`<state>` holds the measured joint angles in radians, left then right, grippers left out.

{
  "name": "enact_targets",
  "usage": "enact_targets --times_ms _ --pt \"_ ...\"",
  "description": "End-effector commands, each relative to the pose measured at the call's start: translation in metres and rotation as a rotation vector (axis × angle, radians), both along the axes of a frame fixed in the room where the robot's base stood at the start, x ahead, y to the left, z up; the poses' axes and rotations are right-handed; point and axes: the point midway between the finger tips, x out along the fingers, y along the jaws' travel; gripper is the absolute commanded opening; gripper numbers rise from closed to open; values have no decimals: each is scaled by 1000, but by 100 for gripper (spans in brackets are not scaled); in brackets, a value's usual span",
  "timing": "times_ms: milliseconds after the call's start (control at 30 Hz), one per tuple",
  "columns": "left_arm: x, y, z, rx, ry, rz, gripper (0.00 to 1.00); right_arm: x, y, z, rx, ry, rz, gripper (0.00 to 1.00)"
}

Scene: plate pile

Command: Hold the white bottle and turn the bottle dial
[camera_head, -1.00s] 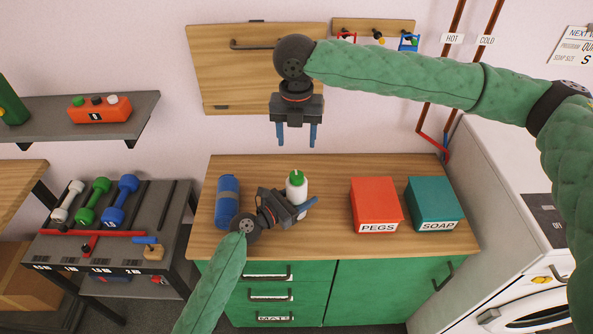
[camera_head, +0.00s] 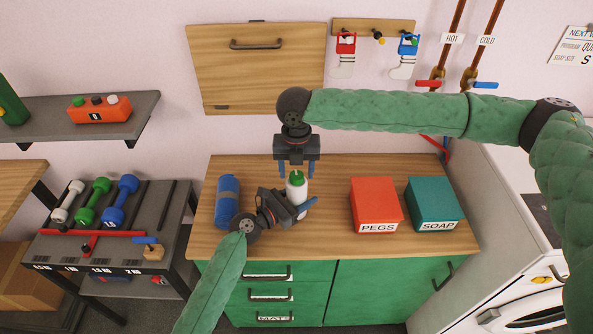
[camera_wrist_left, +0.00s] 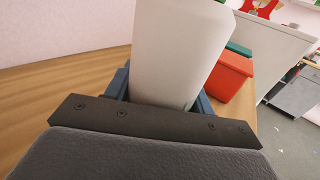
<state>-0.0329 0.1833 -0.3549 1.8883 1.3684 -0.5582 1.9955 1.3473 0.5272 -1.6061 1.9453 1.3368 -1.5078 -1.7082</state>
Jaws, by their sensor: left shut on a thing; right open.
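The white bottle (camera_head: 296,192) stands upright on the wooden counter, with a green dial (camera_head: 297,178) on top. My left gripper (camera_head: 302,210) is shut on the bottle's body from the front left. In the left wrist view the white bottle (camera_wrist_left: 178,50) fills the space between the blue fingers, and its dial is out of frame. My right gripper (camera_head: 297,169) points down over the bottle. Its fingers are open, one on each side of the dial at about its height. I cannot tell whether they touch it.
A red PEGS box (camera_head: 375,203) and a teal SOAP box (camera_head: 432,202) stand to the right on the counter (camera_head: 270,245). The counter between bottle and PEGS box is clear.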

Motion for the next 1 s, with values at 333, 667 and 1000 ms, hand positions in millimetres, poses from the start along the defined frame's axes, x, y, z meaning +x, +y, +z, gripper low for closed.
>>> enact_targets --times_ms 333,667,1000 --pt "0 0 0 0 0 0 12 0 0 -8 0 0 0 56" --pt "0 0 0 0 0 0 12 0 0 -8 0 -1 0 11" --pt "0 0 0 0 0 0 12 0 0 -8 0 -1 -55 11"
